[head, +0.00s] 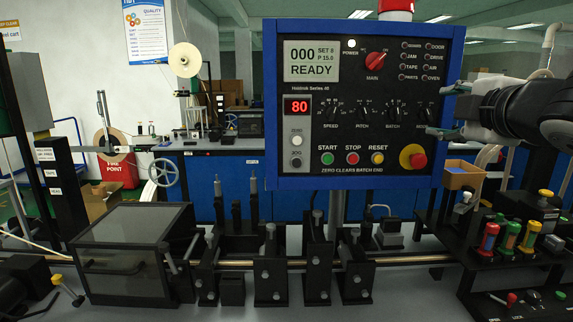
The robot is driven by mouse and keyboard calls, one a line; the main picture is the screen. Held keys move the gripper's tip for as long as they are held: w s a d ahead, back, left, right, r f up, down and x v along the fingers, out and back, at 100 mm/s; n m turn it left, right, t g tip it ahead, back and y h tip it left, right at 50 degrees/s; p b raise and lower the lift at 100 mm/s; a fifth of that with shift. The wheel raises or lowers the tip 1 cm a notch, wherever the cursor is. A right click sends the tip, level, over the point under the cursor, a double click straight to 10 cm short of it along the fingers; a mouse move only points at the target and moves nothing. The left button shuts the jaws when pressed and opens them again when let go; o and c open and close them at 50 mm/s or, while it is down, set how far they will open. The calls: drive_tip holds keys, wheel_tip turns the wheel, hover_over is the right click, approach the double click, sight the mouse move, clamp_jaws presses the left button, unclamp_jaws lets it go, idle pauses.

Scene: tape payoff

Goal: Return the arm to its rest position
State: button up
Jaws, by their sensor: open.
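My gripper (441,110) reaches in from the right in the head view, at the right edge of the control panel (473,60). Its two fingers are spread apart, one above the other, and point left. Nothing is between them. The fingertips overlap the panel's blue frame in the picture; I cannot tell whether they touch it. My dark arm runs from the gripper to the right edge of the view. The panel's display (311,60) reads 000 READY, SET 8, P 15.0, and a red readout (298,106) shows 80.
Below the panel, a bench carries black fixtures (271,268) along a rod. A dark lidded box (128,250) stands at left. A rack with coloured handles (489,237) and an orange-brown bin (465,174) stand below my arm. Tape reels (185,60) are behind at left.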

drive_tip(key=s+f+m+g+h+p, duration=0.1)
drive_tip(key=s+f+m+g+h, duration=0.2)
drive_tip(key=s+f+m+g, duration=0.6)
drive_tip(key=s+a+f+m+g+y, duration=0.1)
drive_tip(key=s+a+f+m, duration=0.2)
drive_tip(key=s+f, duration=0.3)
drive_tip(key=s+a+f+m+g+y, duration=0.2)
drive_tip(key=s+a+f+m, duration=0.2)
drive_tip(key=s, duration=0.8)
drive_tip(key=shift+s+a+f+y+p, duration=0.15)
drive_tip(key=shift+a+f+y+p, duration=0.2)
drive_tip(key=shift+a+f, duration=0.7)
drive_tip(key=shift+a+r, duration=0.15)
drive_tip(key=shift+r, duration=0.05)
drive_tip(key=shift+c, duration=0.3)
